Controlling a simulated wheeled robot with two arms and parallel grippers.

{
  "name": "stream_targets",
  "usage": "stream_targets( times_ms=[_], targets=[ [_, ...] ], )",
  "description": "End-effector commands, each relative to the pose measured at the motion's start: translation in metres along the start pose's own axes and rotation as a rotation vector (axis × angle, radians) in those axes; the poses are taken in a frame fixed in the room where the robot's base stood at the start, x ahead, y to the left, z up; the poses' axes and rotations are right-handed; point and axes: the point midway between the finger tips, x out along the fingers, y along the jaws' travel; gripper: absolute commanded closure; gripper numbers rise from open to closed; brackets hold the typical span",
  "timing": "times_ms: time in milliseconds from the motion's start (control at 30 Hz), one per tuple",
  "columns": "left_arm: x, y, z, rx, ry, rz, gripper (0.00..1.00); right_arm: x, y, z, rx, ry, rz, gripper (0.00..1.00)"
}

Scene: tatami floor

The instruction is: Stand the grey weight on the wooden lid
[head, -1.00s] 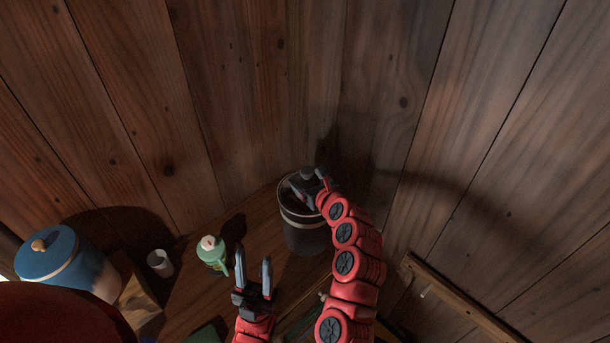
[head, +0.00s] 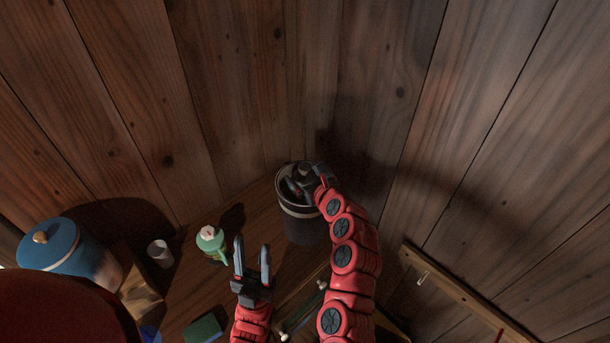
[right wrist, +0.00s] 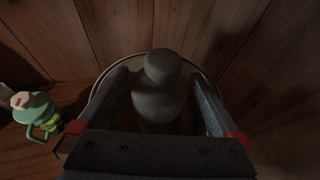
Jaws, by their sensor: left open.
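The grey weight (right wrist: 160,90) has a rounded knob and a wider body. In the right wrist view it is upright between the fingers of my right gripper (right wrist: 163,100), with narrow gaps at its sides, so the gripper looks open around it. In the head view, my right gripper (head: 306,180) is at the mouth of a dark pot (head: 303,228) with a pale band. Brown wood, likely the wooden lid (right wrist: 150,127), shows under the weight; most of it is hidden. My left gripper (head: 252,266) is open and empty, left of and nearer than the pot.
A green jug (head: 211,242) and a white cup (head: 160,253) stand left of the pot. A blue pot (head: 62,255) with a round knob is at the far left. A green block (head: 203,329) lies in front. Plank walls rise close behind the dark pot.

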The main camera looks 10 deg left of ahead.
Motion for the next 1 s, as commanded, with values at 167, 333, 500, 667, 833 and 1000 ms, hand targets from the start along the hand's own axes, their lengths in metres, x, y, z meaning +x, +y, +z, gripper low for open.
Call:
stream_targets(
  times_ms=[167, 333, 500, 667, 833, 1000],
  targets=[
    [0.002, 0.0, 0.0, 0.0, 0.0, 0.0, 0.56, -0.003, 0.0, 0.008, -0.001, -0.002, -0.001, 0.0],
    [-0.005, 0.0, 0.001, 0.0, 0.0, 0.0, 0.56, -0.018, 0.001, 0.005, 0.0, -0.003, 0.0, 0.0],
    [-0.012, 0.001, 0.002, 0.0, 0.0, 0.0, 0.56, -0.044, 0.0, 0.005, 0.001, -0.004, -0.002, 0.0],
    [-0.018, 0.001, 0.003, 0.0, 0.0, 0.0, 0.56, -0.068, 0.0, 0.004, 0.002, -0.002, -0.002, 0.0],
    [-0.023, 0.001, 0.004, 0.0, 0.0, 0.0, 0.56, -0.093, -0.001, 0.005, 0.004, -0.004, -0.003, 0.0],
    [-0.025, 0.001, 0.004, 0.0, 0.0, 0.0, 0.56, -0.112, -0.001, 0.006, -0.001, -0.003, -0.003, 0.0]
  ],
)
